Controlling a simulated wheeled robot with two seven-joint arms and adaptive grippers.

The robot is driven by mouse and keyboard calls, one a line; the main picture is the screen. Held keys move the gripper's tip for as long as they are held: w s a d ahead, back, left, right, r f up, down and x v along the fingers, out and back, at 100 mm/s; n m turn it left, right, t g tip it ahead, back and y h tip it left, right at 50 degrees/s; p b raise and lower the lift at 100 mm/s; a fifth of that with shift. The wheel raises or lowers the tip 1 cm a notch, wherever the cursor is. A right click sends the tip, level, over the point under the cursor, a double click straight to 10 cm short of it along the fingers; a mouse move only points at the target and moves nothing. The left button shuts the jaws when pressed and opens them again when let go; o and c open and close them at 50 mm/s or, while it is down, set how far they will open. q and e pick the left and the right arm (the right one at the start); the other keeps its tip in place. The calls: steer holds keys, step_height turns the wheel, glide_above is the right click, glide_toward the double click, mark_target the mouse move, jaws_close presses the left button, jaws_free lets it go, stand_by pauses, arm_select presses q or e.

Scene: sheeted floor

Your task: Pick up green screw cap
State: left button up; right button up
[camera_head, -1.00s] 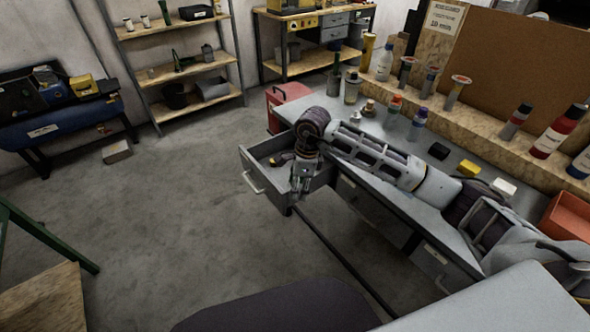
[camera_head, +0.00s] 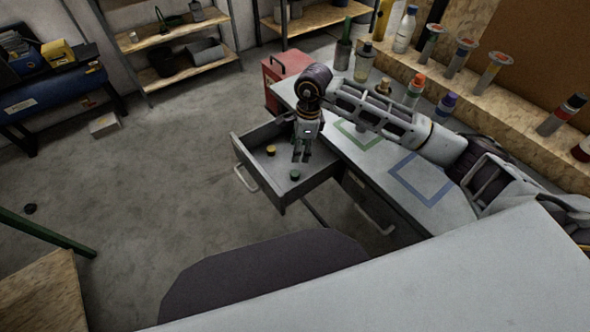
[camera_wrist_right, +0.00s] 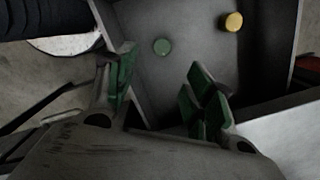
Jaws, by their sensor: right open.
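The green screw cap (camera_head: 295,175) lies on the floor of the open drawer (camera_head: 305,190), toward its front side. In the right wrist view the green cap (camera_wrist_right: 161,46) lies beyond the gap between the fingers, apart from them. My right gripper (camera_head: 302,154) points down over the drawer, with its fingers apart and nothing between them. In the wrist view its green-padded fingers (camera_wrist_right: 160,84) stand wide on both sides. A yellow cap (camera_head: 270,150) also lies in the drawer and shows at the upper right of the wrist view (camera_wrist_right: 233,21). My left gripper is out of view.
The workbench (camera_head: 345,165) beside the drawer carries a green square outline (camera_head: 359,135) and a blue one (camera_head: 421,179). Bottles stand along its back. A red toolbox (camera_head: 285,75) is behind the drawer. The floor at left is mostly clear.

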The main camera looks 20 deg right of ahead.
steer(key=shift+s+a+r, duration=0.1)
steer(key=shift+s, duration=0.05)
glide_above(295, 172)
steer(key=s, duration=0.1)
steer(key=shift+f, duration=4.35)
steer(key=shift+w+f, duration=0.2)
steer(key=shift+f, duration=1.1)
steer(key=shift+w+f, duration=0.15)
steer(key=shift+f, duration=1.1)
steer(key=c, duration=1.1)
